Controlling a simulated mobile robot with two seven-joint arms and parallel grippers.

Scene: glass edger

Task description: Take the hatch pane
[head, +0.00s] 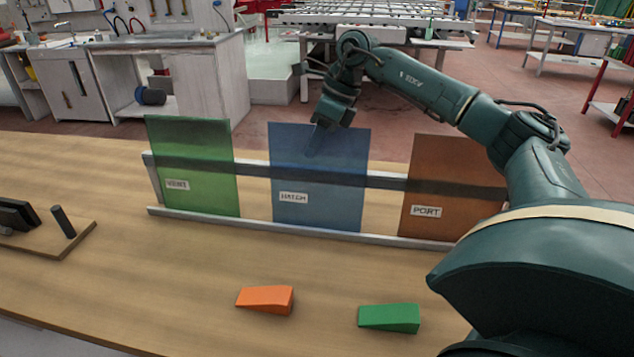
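The hatch pane (322,195) is a blue see-through sheet with a label reading HATCH. It stands upright in the middle of a metal rack (255,227) on the wooden table. My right gripper (319,138) is at the pane's top edge, pointing down. Its fingertips overlap the upper part of the pane in the head view. I cannot tell whether they touch the glass or how far apart they are. My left gripper is not in view.
A green pane (195,165) stands left in the rack, and a brown PORT pane (448,185) stands right, partly behind my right arm. An orange wedge (265,299) and a green wedge (389,318) lie in front. A wooden board with a dark peg (63,222) is at left.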

